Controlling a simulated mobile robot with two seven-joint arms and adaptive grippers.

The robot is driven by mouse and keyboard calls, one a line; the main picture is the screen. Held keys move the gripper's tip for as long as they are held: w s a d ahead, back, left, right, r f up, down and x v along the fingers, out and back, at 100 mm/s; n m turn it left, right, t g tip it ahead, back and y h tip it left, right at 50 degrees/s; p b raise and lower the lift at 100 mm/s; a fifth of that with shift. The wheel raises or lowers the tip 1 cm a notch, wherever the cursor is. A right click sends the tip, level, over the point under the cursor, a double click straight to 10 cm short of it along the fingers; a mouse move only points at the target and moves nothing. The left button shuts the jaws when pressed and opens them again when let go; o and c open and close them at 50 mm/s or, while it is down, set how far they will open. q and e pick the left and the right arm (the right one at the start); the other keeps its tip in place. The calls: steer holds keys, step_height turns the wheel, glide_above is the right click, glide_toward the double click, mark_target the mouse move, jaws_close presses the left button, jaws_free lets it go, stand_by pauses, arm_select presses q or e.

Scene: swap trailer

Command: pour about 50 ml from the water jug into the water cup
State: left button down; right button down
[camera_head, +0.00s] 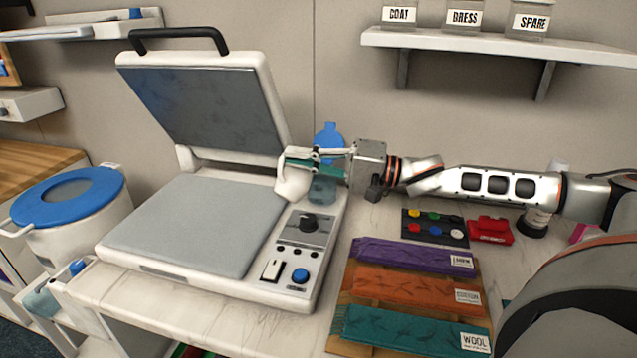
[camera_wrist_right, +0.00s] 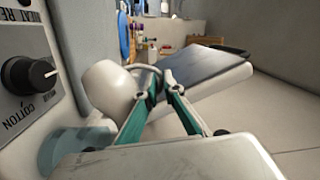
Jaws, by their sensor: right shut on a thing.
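My right gripper (camera_head: 312,160) is shut on a small white vessel, which looks like the water jug (camera_head: 291,181). In the right wrist view the teal fingers (camera_wrist_right: 162,88) close at its ring-shaped handle, and the white jug (camera_wrist_right: 108,90) appears tilted. It is over the right edge of the press. A translucent bluish vessel, perhaps the water cup (camera_head: 322,191), stands just below the gripper, partly hidden by it; its pale rim also shows in the right wrist view (camera_wrist_right: 62,148). I cannot see any water stream or level. My left gripper is not in view.
The open heat press (camera_head: 180,225) fills the left of the bench, its control knob (camera_head: 309,223) close below the jug. A blue-topped object (camera_head: 328,137) stands behind the gripper. Fabric swatches (camera_head: 410,295) lie in front, with a red item (camera_head: 491,230) to the right.

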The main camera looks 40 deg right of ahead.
steer(key=shift+s+b, duration=0.2)
steer(key=shift+b, duration=0.15)
steer(key=shift+w+d+r+m, duration=0.15)
steer(key=shift+r+m, duration=0.05)
steer(key=shift+m, duration=0.2)
steer(key=shift+w+d+r, duration=0.1)
steer(key=shift+r, duration=0.1)
steer(key=shift+d+m, duration=0.1)
steer(key=shift+m, duration=0.2)
steer(key=shift+r+y, duration=0.1)
steer(key=shift+y, duration=0.2)
steer(key=shift+d+r+m+t+b, duration=0.1)
steer(key=shift+d+m+t+b, duration=0.15)
steer(key=shift+m+t+b, duration=0.15)
steer(key=shift+w+d+r+m+t, duration=0.25)
steer(key=shift+d+r+m+t, duration=0.4)
steer(key=shift+m, duration=0.45)
stand_by(0.4)
